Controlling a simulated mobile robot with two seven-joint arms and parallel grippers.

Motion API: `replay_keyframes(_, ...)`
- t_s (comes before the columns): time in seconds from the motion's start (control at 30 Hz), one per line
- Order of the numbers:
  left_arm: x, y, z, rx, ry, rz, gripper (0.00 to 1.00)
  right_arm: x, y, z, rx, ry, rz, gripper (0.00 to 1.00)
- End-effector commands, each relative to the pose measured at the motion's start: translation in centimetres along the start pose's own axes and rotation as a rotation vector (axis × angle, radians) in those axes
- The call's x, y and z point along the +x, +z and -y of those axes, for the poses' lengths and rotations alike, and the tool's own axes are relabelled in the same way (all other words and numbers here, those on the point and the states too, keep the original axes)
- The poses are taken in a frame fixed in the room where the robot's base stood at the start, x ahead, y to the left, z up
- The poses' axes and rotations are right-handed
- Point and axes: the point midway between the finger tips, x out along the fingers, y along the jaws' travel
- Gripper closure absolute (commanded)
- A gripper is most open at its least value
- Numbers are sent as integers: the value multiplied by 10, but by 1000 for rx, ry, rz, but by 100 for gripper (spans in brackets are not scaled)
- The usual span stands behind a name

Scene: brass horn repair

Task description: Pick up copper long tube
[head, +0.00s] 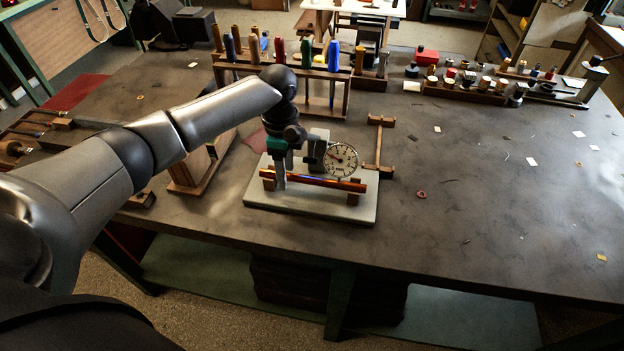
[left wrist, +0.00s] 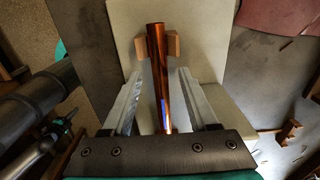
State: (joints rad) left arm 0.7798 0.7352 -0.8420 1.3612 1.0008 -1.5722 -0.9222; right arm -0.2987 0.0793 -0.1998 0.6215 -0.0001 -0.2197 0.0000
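The copper long tube (head: 328,181) lies level across wooden supports on a pale base plate (head: 257,213) near the front edge of the workbench. In the left wrist view the shiny tube (left wrist: 161,75) runs between the two fingers of my left gripper (left wrist: 158,98). The fingers are apart, with a gap on each side of the tube. In the head view my left gripper (head: 280,177) points down at the tube's left part. A wooden support (head: 354,193) holds the tube's right end.
A round dial gauge (head: 342,159) stands just behind the tube on the same plate. A wooden rack (head: 338,73) with coloured-handled tools stands behind it. A small wooden stand (head: 378,145) is to the right. The bench right of the plate is mostly clear.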

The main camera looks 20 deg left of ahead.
Motion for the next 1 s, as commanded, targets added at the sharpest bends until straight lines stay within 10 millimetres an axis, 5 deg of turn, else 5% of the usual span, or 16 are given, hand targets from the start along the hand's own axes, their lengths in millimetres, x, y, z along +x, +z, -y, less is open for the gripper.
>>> replay_keyframes(0.5, -1, 0, 0, 0, 0, 0, 100, 0, 1, 0, -1, -1, 1, 100)
replay_keyframes(1.0, -1, 0, 0, 0, -1, -1, 100, 0, 2, 0, -1, -1, 3, 100)
